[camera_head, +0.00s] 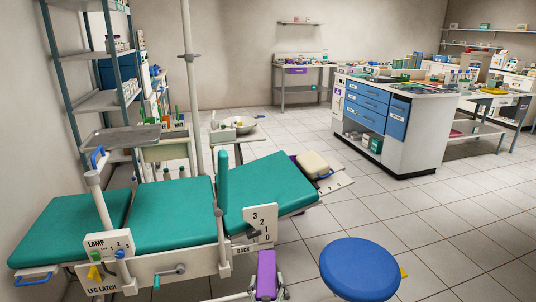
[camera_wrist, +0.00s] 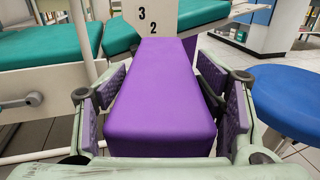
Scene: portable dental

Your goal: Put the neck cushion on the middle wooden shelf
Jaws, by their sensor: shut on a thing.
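My gripper (camera_head: 267,284) is at the bottom centre of the head view, in front of the treatment chair. It is shut on a long purple padded block (camera_wrist: 160,95), which looks like the neck cushion. In the wrist view the gripper's finger pads (camera_wrist: 163,88) lie along both sides of it. The block points away towards the chair's numbered plate. Shelves show on the back wall (camera_head: 300,23) and at the far right (camera_head: 490,30); I cannot tell which is the middle wooden one.
The teal treatment chair (camera_head: 160,215) fills the left and centre. A blue round stool (camera_head: 360,268) stands close on the right. A white island with blue drawers (camera_head: 420,140) stands further back. A metal rack (camera_head: 75,85) is at the left. Tiled floor is clear at the right.

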